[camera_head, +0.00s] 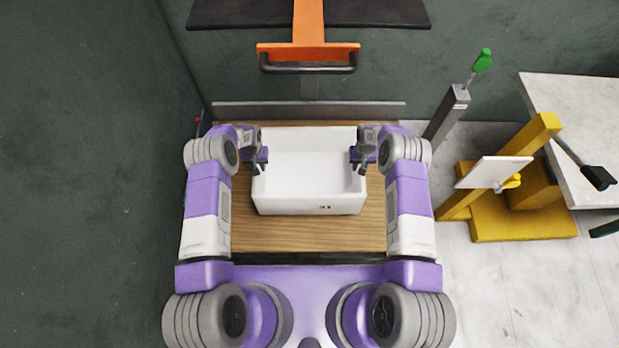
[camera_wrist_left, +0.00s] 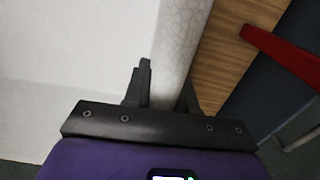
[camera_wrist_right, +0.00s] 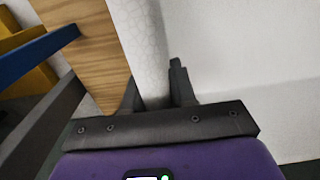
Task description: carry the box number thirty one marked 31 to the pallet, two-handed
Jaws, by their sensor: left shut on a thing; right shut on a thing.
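A white open-topped box (camera_head: 308,205) is in front of me over a wooden board surface (camera_head: 310,237). A small dark mark shows low on its near face, too small to read. My left gripper (camera_head: 259,163) is shut on the box's left wall, whose rim runs between its fingers in the left wrist view (camera_wrist_left: 178,45). My right gripper (camera_head: 358,163) is shut on the right wall, which also shows in the right wrist view (camera_wrist_right: 143,45). The box looks level and empty. I cannot tell whether it touches the boards. No pallet is identifiable for certain.
An orange post with a dark handle bar (camera_head: 308,69) stands beyond the boards. A grey post with a green knob (camera_head: 482,60), a yellow stand with a white plate (camera_head: 493,172) and a pale table (camera_head: 580,120) are at right. Dark green floor lies open at left.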

